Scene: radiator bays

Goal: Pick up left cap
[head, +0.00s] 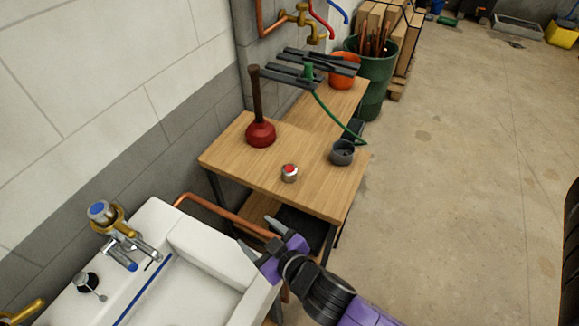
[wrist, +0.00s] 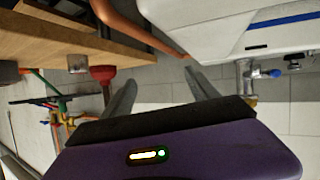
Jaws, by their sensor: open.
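A small silver cap with a red top (head: 289,172) stands on the wooden bench (head: 225,160), near its front edge. It also shows as a small silver piece in the wrist view (wrist: 78,63). A round blue-topped cap (head: 100,210) sits on the brass and chrome tap at the sink. I cannot tell which of these is the left cap. My gripper (head: 256,231) is open and empty between the sink and the bench, apart from both. In the wrist view, nothing is between the fingers (wrist: 160,76).
A red plunger (head: 261,132) and a dark grey cup (head: 342,152) stand on the bench. The white sink (head: 190,290) is at the lower left. A copper pipe (head: 225,213) runs between sink and bench, close to my gripper.

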